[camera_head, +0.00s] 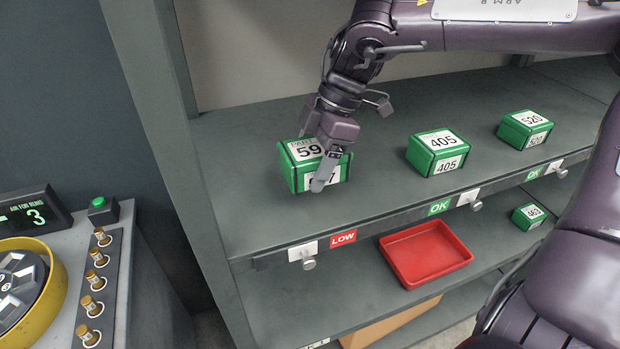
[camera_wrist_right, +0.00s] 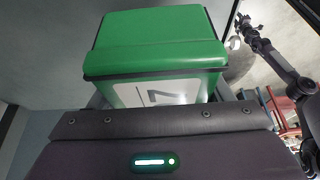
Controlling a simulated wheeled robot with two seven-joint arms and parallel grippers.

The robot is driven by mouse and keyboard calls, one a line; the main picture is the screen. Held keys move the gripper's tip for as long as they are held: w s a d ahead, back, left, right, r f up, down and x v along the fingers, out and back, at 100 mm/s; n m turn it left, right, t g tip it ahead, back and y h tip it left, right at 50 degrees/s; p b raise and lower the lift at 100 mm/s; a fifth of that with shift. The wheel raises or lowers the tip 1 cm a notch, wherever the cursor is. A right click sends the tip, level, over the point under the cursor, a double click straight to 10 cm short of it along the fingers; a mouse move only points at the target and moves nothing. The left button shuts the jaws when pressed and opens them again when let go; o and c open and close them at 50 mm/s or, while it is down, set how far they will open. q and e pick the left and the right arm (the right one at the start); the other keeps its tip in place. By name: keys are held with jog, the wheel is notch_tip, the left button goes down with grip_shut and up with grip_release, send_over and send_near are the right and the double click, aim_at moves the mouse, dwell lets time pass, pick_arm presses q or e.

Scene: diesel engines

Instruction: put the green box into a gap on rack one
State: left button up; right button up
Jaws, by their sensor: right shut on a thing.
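A green box (camera_head: 300,172) with a white label starting "59" is at the left end of the rack's upper shelf (camera_head: 390,205), above the red LOW tag. My right gripper (camera_head: 325,178) comes down over it from above and is shut on it. The fingers cover part of its label. In the right wrist view the green box (camera_wrist_right: 155,45) fills the space just beyond the gripper, with part of its white label showing. I cannot tell whether its base touches the shelf.
Green boxes marked 405 (camera_head: 437,152) and 520 (camera_head: 525,129) stand to the right on the same shelf, with bare shelf between. Below are a red tray (camera_head: 425,253) and another green box (camera_head: 530,214). A grey rack post (camera_head: 165,130) stands close at left.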

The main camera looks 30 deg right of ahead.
aim_at(311, 195)
jog(key=shift+f, duration=0.75)
notch_tip(311, 195, down, 2)
jog(key=shift+w+f+p, duration=0.1)
jog(key=shift+f+p, duration=0.05)
jog(key=shift+p, duration=0.35)
jog(key=shift+f, duration=0.55)
pick_arm(q)
jog(key=shift+w+d+r, duration=0.15)
jog(key=shift+w+r, duration=0.25)
jog(key=shift+r, duration=0.3)
jog(key=shift+f, duration=0.1)
pick_arm(e)
jog(key=o, duration=1.3)
jog(key=shift+f, duration=0.1)
pick_arm(q)
jog(key=shift+s, duration=0.1)
